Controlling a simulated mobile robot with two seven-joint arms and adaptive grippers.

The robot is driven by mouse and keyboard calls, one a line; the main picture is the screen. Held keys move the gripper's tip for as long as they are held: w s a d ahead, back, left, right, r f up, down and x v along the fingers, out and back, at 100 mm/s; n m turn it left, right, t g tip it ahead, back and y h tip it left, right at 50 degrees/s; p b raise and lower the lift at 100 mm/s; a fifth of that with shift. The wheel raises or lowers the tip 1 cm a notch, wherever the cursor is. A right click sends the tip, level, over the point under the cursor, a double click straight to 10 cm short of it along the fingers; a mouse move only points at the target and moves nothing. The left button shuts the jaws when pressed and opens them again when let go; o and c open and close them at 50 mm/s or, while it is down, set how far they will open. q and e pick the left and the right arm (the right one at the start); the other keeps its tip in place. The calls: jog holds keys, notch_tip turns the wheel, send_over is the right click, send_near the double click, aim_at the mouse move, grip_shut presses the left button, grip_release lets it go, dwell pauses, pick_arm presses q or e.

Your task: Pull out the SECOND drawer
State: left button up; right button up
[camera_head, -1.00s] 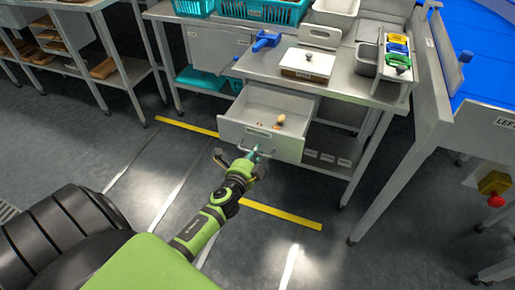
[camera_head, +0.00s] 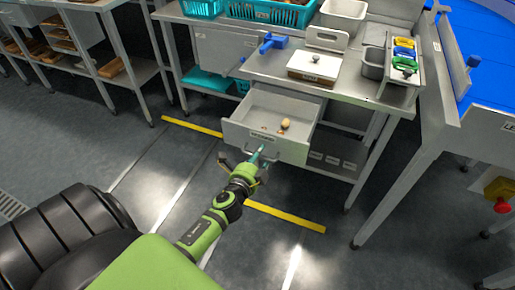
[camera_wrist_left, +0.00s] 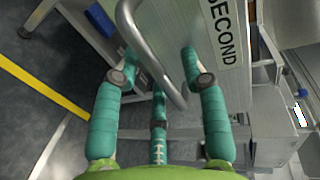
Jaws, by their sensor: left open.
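The drawer (camera_head: 266,103) is grey and stands pulled out from under the bench. Its front carries a label, which reads SECOND in the left wrist view (camera_wrist_left: 220,35). A pale brown oval piece and smaller brown bits lie inside it. A metal bar handle (camera_wrist_left: 150,50) sits on the drawer front. My left gripper (camera_head: 259,154) is at this handle, low in front of the drawer. In the left wrist view its teal fingers (camera_wrist_left: 160,62) are spread, with the handle bar passing between them. Whether they touch the bar I cannot tell. My right gripper is not in view.
The bench top above holds a white lidded box (camera_head: 313,64), a blue tool (camera_head: 272,43) and a grey bin (camera_head: 374,63). Teal crates (camera_head: 270,12) stand behind. A blue conveyor (camera_head: 488,60) is at the right. The floor in front is clear, with yellow tape.

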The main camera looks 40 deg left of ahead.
pick_arm(q)
jog(key=v, duration=1.2)
jog(key=shift+f, duration=0.1)
